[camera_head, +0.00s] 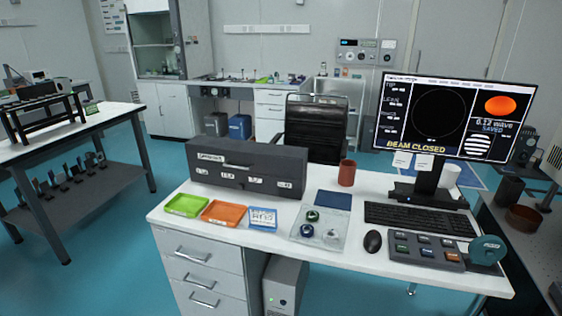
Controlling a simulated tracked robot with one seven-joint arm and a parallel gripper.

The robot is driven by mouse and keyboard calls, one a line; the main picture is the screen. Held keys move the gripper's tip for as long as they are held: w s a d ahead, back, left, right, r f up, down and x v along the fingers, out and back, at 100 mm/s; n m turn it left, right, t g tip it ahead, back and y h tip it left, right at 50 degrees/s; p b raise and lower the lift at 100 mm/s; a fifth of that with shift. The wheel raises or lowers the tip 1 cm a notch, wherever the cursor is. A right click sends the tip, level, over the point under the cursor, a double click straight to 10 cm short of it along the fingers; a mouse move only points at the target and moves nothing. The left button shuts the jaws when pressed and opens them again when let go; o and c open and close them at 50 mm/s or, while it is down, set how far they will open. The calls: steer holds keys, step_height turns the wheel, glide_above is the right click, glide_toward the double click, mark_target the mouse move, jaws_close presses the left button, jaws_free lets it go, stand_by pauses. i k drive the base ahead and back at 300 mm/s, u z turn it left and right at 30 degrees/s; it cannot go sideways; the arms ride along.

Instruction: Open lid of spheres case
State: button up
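A long dark grey case (248,178) stands at the back left of the white desk. Its upper part carries a handle and a white label, and several small white labels run along the lower front. Its top looks closed, and the inside is hidden. I cannot read the labels well enough to tell whether this is the spheres case. A clear tray (302,242) with a few small round pieces lies in front of it to the right. My gripper is not in view.
A brown cup (347,173), keyboard (415,218), monitor (455,118) and button panel (425,250) occupy the right. A chair (315,132) stands behind the desk.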

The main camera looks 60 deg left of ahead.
mark_target(269, 159)
steer(key=z, duration=1.2)
steer(key=i, duration=0.1)
steer(key=u, duration=3.3)
steer(key=k, duration=0.25)
steer(key=u, duration=0.7)
steer(key=i, duration=0.55)
steer(key=z, duration=0.4)
steer(key=k, duration=0.5)
steer(key=u, duration=0.05)
